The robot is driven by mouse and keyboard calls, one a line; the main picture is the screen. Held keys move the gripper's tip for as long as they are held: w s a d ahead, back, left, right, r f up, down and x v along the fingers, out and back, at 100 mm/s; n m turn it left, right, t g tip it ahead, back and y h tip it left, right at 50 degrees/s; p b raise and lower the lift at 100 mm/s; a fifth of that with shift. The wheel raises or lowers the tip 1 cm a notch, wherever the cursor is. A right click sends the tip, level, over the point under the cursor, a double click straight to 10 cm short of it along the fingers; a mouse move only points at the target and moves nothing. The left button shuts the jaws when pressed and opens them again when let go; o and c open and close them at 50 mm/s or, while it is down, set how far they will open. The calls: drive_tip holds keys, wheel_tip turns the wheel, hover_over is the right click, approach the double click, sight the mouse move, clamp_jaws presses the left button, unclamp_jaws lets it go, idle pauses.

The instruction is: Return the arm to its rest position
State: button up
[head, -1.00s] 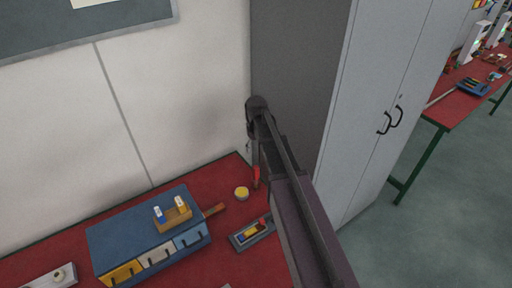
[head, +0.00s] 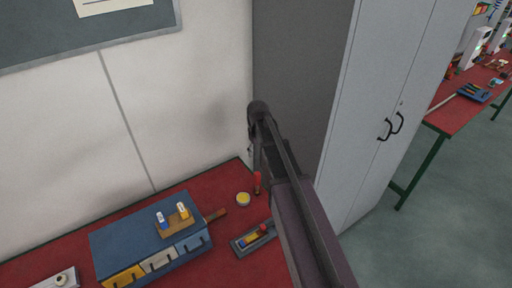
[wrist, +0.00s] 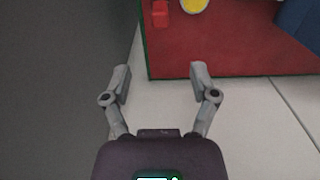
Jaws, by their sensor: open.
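My arm reaches over the red-topped bench (head: 190,236) in the head view, its elbow near the grey cabinet's side. My gripper (wrist: 160,72) shows in the wrist view with its two grey fingers spread apart and nothing between them. The bench's edge and the pale wall lie behind the fingers there. In the head view the gripper itself is hidden or too unclear behind the arm to make out.
A blue drawer box (head: 130,240) stands on the bench. A yellow-topped round tin (head: 243,199), a red-handled tool (head: 257,183) and a tray (head: 254,238) lie near my arm. A grey cabinet (head: 365,110) stands close on the right. Open floor lies beyond it.

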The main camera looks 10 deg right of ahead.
drive_tip(key=s+f+m+b, duration=0.1)
drive_tip(key=s+m, duration=0.1)
drive_tip(key=s, duration=0.7)
drive_tip(key=s+f+m+b, duration=0.2)
drive_tip(key=s, duration=0.8)
drive_tip(key=shift+s+a+f, duration=0.15)
drive_tip(key=shift+a+f, duration=0.1)
